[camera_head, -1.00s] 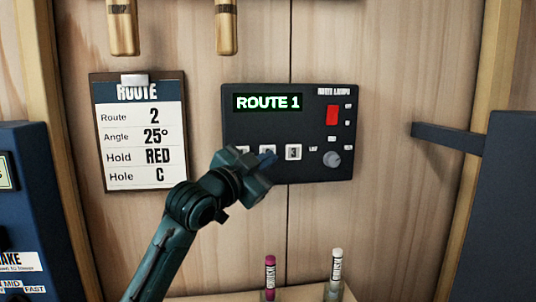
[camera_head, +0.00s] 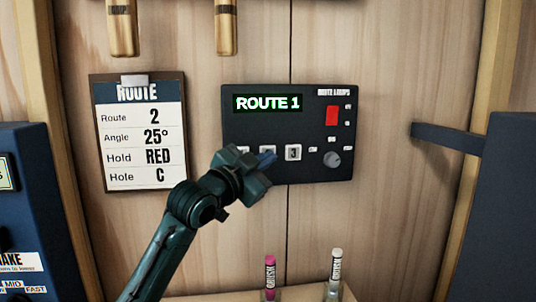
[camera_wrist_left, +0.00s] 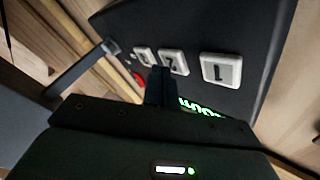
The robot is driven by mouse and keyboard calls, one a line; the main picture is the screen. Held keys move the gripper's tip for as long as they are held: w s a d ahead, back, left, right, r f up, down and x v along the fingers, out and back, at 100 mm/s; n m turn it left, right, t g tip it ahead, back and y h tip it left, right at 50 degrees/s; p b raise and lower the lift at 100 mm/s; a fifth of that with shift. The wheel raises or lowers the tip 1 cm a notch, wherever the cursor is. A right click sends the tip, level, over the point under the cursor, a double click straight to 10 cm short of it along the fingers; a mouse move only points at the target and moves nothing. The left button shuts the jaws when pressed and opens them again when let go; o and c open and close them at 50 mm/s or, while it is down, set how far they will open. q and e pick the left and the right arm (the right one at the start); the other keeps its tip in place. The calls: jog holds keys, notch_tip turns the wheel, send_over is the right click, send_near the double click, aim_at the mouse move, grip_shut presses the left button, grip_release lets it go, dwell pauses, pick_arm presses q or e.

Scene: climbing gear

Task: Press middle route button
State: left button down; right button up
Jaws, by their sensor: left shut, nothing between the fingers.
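The dark control panel (camera_head: 240,125) is on the wooden wall in the head view; its green display (camera_head: 268,103) reads "ROUTE 1". Three white buttons sit in a row below. The middle button (camera_head: 267,153) is partly hidden by my left gripper (camera_head: 267,160); it also shows in the left wrist view (camera_wrist_left: 174,62), between button 1 (camera_wrist_left: 221,70) and the third button (camera_wrist_left: 145,57). My left gripper is shut and empty, its fingertips at the edge of the middle button in the picture. I cannot tell whether they touch it. My right gripper is out of view.
A clipboard card (camera_head: 140,130) left of the panel reads Route 2, Angle 25°, Hold RED, Hole C. The panel also has a red switch (camera_head: 332,115) and a grey knob (camera_head: 332,159). A dark blue box (camera_head: 20,200) is at left.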

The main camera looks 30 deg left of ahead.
pick_arm(q)
jog(key=shift+w+a, duration=0.25)
jog(key=shift+w, duration=0.05)
dwell(0.5)
dwell(0.4)
jog(key=shift+s+d+p, duration=0.35)
jog(key=shift+s+d, duration=0.15)
jog(key=shift+s, duration=0.15)
jog(key=s+d, duration=0.1)
jog(key=s, duration=0.1)
jog(key=s+d+p, duration=0.1)
jog(key=s+d, duration=0.1)
dwell(0.3)
jog(key=shift+f, duration=0.1)
dwell(0.7)
